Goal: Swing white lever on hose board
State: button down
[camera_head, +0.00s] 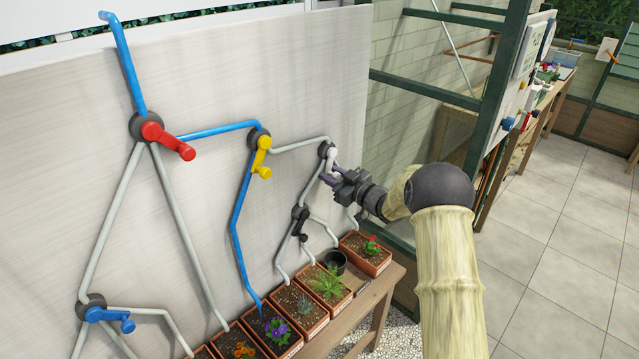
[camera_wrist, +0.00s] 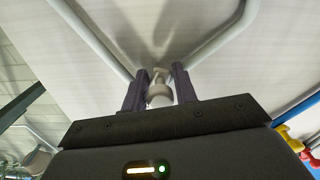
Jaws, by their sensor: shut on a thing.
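The hose board (camera_head: 200,90) is a pale upright panel with pipes and coloured levers. The white lever (camera_head: 332,158) sits on a dark round hub at the upper right, where a grey pipe from the yellow lever's hub forks downward. My gripper (camera_head: 328,180) is at this lever, its dark purple fingers shut on it; they hide its lower part in the head view. In the wrist view the lever's pale rounded end (camera_wrist: 160,95) shows between the two fingers (camera_wrist: 159,90). The grey pipes run outward from above it.
A red lever (camera_head: 168,141), a yellow lever (camera_head: 262,156), a blue lever (camera_head: 112,318) and a black lever (camera_head: 302,226) are on the same board. Several planted pots stand on a wooden bench (camera_head: 378,302) below. Tiled floor (camera_head: 540,230) is open at right.

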jog(key=shift+w+f+n+b, duration=0.3)
jog(key=shift+n+b, duration=0.6)
jog(key=shift+b, duration=0.3)
jog(key=shift+w+d+r+n+b, duration=0.15)
jog(key=shift+w+d+n+b, duration=0.3)
jog(key=shift+n+b, duration=0.9)
jog(key=shift+w+d+r+n+b, duration=0.2)
jog(key=shift+w+d+n+b, duration=0.25)
jog(key=shift+n+b, duration=0.95)
jog(key=shift+w+d+r+n+b, duration=0.15)
jog(key=shift+w+d+n+b, duration=0.3)
jog(key=shift+n+b, duration=0.9)
